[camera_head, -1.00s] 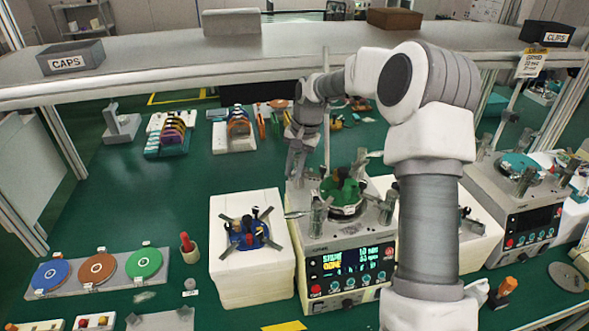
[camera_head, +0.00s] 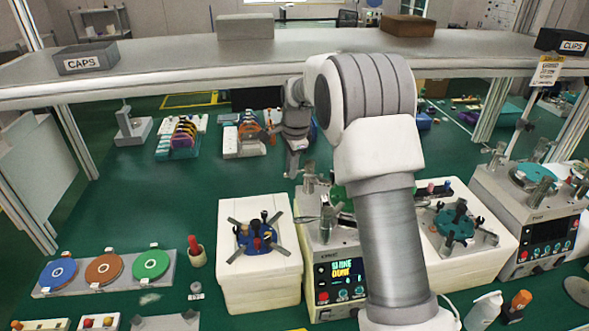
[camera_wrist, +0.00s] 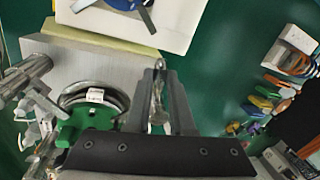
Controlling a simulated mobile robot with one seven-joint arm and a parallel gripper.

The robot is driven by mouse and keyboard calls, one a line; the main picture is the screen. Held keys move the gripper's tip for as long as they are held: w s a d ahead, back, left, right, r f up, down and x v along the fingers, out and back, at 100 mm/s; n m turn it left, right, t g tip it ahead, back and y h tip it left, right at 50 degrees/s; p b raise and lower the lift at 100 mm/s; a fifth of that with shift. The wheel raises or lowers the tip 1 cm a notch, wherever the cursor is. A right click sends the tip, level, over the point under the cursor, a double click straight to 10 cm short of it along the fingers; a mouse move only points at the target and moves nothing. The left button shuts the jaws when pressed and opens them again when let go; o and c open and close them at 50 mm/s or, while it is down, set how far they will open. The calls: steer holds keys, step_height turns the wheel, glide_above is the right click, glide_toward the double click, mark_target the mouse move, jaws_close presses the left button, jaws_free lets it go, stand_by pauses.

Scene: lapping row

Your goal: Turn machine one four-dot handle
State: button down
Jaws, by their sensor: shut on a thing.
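Machine one appears to be the grey machine (camera_head: 338,262) with a lit display at the middle, partly hidden behind my arm. Metal clamp handles (camera_head: 312,196) stand on its top. In the wrist view a green fixture (camera_wrist: 72,125) sits in its round ring, with metal handles (camera_wrist: 35,70) on the left. My gripper (camera_head: 293,170) points down at the machine's back left corner. In the wrist view my gripper (camera_wrist: 165,92) is shut on a slim metal handle (camera_wrist: 158,92). Its dots cannot be made out, so I cannot tell if it is the four-dot one.
A white block (camera_head: 262,285) with a blue fixture stands left of the machine; another (camera_head: 465,258) with a teal fixture stands right. A second machine (camera_head: 525,225) is farther right. A shelf (camera_head: 200,68) spans above. The green bench at left centre is clear.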

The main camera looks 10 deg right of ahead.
steer(key=shift+w+a+m+p, duration=0.15)
steer(key=shift+w+m, duration=0.2)
steer(key=shift+m, duration=0.3)
steer(key=shift+w+m+p, duration=0.15)
steer(key=shift+w+m, duration=0.15)
steer(key=shift+m, duration=0.35)
steer(key=c, duration=0.8)
jaws_free()
steer(key=shift+r, duration=0.1)
steer(key=shift+s+r+b, duration=0.15)
steer(key=shift+s+r, duration=0.4)
steer(key=shift+r, duration=2.25)
steer(key=shift+s+r+b, duration=0.15)
steer(key=shift+s+r, duration=0.45)
steer(key=shift+r, duration=2.25)
steer(key=shift+s+r+b, duration=0.15)
steer(key=shift+s+r, duration=0.4)
steer(key=shift+r, duration=2.25)
